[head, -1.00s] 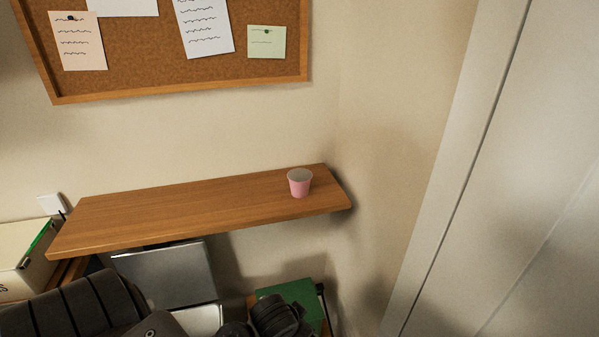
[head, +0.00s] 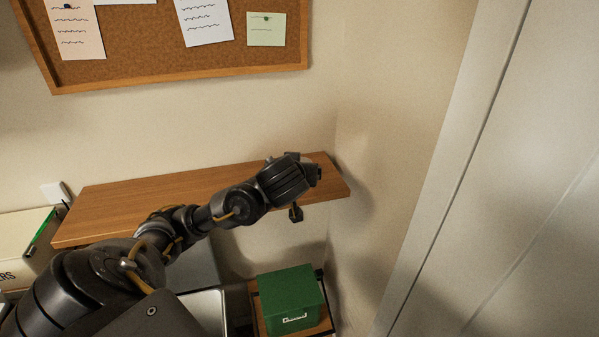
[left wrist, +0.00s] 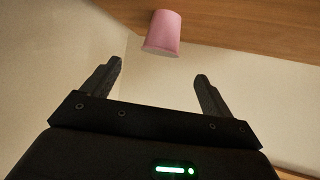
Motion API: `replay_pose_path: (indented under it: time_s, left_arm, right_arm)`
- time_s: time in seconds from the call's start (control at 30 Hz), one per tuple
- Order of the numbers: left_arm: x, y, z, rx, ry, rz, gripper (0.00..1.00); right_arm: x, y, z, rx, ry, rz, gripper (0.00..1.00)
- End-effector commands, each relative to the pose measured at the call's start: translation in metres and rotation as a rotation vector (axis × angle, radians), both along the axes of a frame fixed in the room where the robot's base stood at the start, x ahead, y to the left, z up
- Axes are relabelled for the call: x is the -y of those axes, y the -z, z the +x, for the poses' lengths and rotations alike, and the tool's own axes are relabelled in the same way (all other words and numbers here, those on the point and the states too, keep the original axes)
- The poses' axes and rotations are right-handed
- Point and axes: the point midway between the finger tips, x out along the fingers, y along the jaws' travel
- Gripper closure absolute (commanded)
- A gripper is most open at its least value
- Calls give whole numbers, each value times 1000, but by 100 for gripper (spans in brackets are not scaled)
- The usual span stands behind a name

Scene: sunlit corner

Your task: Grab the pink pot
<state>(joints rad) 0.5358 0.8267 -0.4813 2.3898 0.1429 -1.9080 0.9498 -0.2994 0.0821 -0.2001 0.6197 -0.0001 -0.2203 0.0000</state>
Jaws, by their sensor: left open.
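The pink pot (left wrist: 163,33) stands on the wooden shelf (head: 130,205), whose surface also shows in the left wrist view (left wrist: 250,22). My left gripper (left wrist: 158,76) is open and empty. The pot lies ahead of its fingertips, roughly centred between them and apart from both. In the head view my left gripper (head: 305,188) is at the right end of the shelf and hides the pot. My right gripper is in neither view.
A green box (head: 290,298) stands below the shelf's right end. A white box (head: 25,245) is at the left. A cork board (head: 150,55) hangs on the wall above. The side wall closes in at the shelf's right end.

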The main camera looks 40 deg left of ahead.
Motion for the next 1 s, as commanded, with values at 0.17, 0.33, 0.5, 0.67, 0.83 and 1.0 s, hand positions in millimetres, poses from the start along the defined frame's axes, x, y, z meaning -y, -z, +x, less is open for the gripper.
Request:
replay_pose_path:
  time_s: [0.17,0.33,0.5,0.67,0.83,1.0]
  left_arm:
    - [-11,14,16,-5,-2,0,14]
    - [-22,24,34,-4,0,0,14]
    - [-26,28,40,-3,1,1,14]
    - [-30,31,45,-4,1,1,14]
    - [-42,43,63,-7,-1,-1,14]
    - [-50,51,76,-4,3,-1,14]
  right_arm:
    - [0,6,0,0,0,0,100]
    - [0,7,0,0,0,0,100]
    - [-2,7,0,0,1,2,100]
    - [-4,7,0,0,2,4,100]
    - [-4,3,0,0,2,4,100]
    - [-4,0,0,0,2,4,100]
